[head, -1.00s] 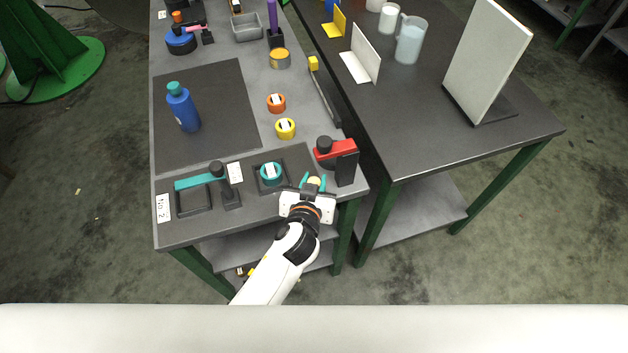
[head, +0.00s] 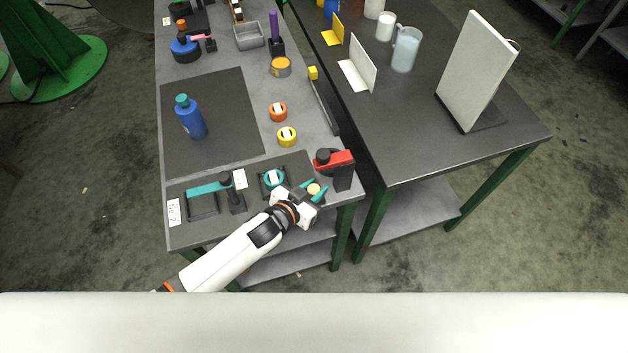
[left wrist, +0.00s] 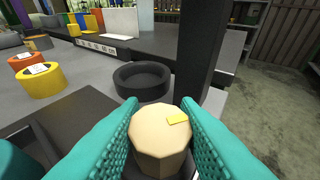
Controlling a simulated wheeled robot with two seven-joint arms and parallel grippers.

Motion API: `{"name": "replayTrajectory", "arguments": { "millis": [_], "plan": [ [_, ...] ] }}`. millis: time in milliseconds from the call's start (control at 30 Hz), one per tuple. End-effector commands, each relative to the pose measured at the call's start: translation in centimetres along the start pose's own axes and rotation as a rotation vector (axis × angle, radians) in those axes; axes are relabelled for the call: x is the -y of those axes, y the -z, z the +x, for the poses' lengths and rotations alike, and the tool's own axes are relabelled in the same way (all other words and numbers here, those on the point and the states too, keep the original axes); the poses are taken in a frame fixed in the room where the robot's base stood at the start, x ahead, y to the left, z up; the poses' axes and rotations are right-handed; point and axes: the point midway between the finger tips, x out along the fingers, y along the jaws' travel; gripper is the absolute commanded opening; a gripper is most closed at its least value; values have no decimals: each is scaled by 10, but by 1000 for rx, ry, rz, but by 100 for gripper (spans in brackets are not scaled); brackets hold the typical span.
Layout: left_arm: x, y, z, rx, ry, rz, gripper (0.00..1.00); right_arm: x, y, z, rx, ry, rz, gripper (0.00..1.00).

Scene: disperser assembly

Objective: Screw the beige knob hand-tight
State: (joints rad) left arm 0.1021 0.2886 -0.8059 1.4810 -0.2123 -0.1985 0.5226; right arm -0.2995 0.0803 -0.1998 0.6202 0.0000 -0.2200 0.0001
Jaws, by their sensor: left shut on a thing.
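The beige knob (left wrist: 161,138) is faceted, with a small yellow mark on its top. In the left wrist view it sits between the two teal fingers of my left gripper (left wrist: 160,125), which are shut on it. In the head view the knob (head: 313,189) shows as a small pale disc between the fingertips of my left gripper (head: 314,190), near the table's front right corner. What the knob is seated on is mostly hidden by the fingers; a dark round part shows below it in the wrist view. My right gripper is not in view.
A red-and-black stand (head: 338,168) rises close behind the gripper. A blue bottle (head: 191,117) stands on the dark mat.

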Motion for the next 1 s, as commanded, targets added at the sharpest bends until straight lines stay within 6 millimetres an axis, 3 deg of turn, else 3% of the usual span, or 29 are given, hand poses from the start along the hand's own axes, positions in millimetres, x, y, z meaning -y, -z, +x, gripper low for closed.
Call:
{"name": "replayTrajectory", "arguments": {
  "millis": [133, 500, 1000],
  "plan": [
    [-5, -3, 0, 0, 118, 63, 6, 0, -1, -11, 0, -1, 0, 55],
    [-3, -1, 2, 2, 348, 154, 7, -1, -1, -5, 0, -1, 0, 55],
    [0, -2, 1, 3, 455, 191, 7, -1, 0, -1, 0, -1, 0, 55]
  ]
}}
